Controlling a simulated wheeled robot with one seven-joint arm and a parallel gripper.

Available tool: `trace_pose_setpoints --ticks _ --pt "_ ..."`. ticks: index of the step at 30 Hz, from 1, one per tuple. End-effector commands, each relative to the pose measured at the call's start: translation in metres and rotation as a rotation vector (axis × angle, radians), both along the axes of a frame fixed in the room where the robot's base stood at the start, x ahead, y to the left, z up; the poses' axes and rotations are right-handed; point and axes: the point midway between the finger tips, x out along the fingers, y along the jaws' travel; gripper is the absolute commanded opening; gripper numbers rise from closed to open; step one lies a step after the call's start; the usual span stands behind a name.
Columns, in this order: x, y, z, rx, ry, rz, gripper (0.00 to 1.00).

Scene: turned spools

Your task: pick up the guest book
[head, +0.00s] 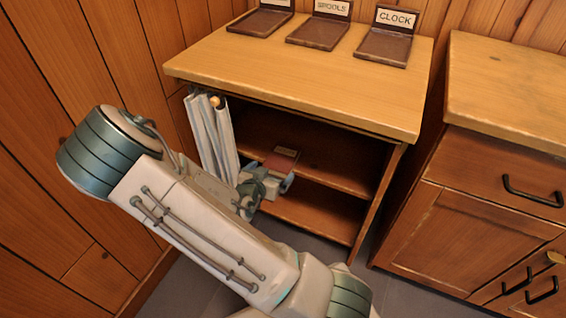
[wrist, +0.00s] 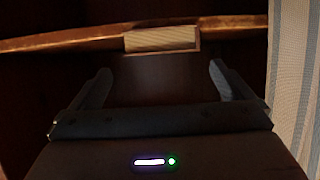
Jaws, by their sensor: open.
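A flat reddish-brown thing (head: 276,162), which may be the guest book, lies on the middle shelf inside the open cabinet. A small plaque or card stands at its back; I cannot read it. My gripper (head: 277,184) is at the cabinet's open front, just in front of this thing and partly hiding it. In the wrist view my gripper (wrist: 160,72) is open, with its fingers apart. A dark brown flat surface shows between and beyond the fingers, below a pale strip (wrist: 160,38). I cannot tell whether the fingers touch anything.
The wooden cabinet (head: 300,75) has three labelled trays on top, one reading CLOCK (head: 384,47). A pale striped curtain (head: 213,140) hangs at the opening's left, close beside my gripper; it shows at the wrist view's right (wrist: 295,80). A drawer cabinet (head: 490,190) stands at right.

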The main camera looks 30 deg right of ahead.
Motion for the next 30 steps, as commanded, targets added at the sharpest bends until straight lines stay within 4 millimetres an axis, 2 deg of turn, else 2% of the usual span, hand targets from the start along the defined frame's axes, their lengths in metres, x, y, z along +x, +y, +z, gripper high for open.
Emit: trace_pose_setpoints --ticks 3,11,21,29,30 --pt "0.012 -0.015 -0.011 0.001 0.0 -0.003 1.0" --pt "0.025 -0.027 -0.017 0.001 0.0 0.001 1.0" --pt "0.052 -0.056 -0.034 0.002 0.001 0.0 1.0" --pt "0.055 -0.057 -0.033 0.002 0.002 0.002 1.0" --pt "0.055 -0.057 -0.033 0.002 0.002 0.002 0.94"
